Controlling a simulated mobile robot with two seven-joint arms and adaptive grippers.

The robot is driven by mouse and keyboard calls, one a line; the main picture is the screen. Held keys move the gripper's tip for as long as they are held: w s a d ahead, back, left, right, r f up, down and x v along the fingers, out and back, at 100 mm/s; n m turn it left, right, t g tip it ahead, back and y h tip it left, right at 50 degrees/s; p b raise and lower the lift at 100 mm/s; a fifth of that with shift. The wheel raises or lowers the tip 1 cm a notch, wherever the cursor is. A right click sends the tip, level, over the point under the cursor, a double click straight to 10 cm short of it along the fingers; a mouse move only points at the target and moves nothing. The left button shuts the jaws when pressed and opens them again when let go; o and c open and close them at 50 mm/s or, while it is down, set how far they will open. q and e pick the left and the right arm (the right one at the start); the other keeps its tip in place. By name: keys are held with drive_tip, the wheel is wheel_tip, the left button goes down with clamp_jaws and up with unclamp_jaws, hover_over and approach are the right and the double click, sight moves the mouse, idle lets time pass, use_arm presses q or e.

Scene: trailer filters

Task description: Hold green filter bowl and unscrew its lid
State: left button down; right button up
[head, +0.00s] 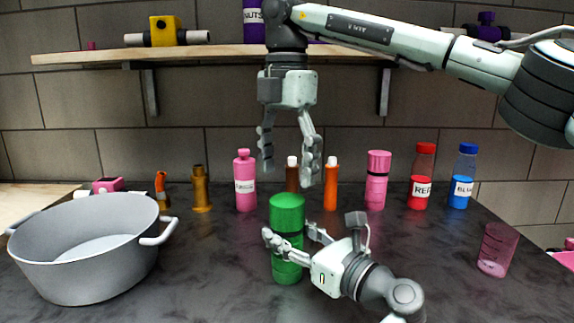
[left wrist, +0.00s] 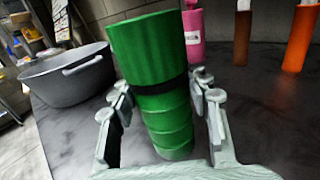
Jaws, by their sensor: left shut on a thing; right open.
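The green filter bowl (head: 287,270) stands upright on the dark counter in the middle of the head view, with its green lid (head: 287,207) on top. My left gripper (head: 288,240) is shut on the bowl from the right, below the lid. The left wrist view shows the bowl (left wrist: 165,125) between the two fingers (left wrist: 168,103), with the ribbed lid (left wrist: 146,48) above a dark band. My right gripper (head: 291,170) points down above the lid, open and empty, its fingers apart and clear of the lid.
A grey pot (head: 80,255) stands at the left. Behind the bowl are a pink bottle (head: 245,185), an orange bottle (head: 330,188), a pink container (head: 376,185), a red bottle (head: 421,180) and a blue bottle (head: 462,180). A pink cup (head: 496,250) stands at the right. A shelf (head: 210,52) hangs above.

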sight(287, 199)
drive_tip(key=m, duration=0.4)
drive_tip(key=shift+m, duration=0.4)
drive_tip(key=m, duration=0.4)
drive_tip(key=shift+f, duration=4.05)
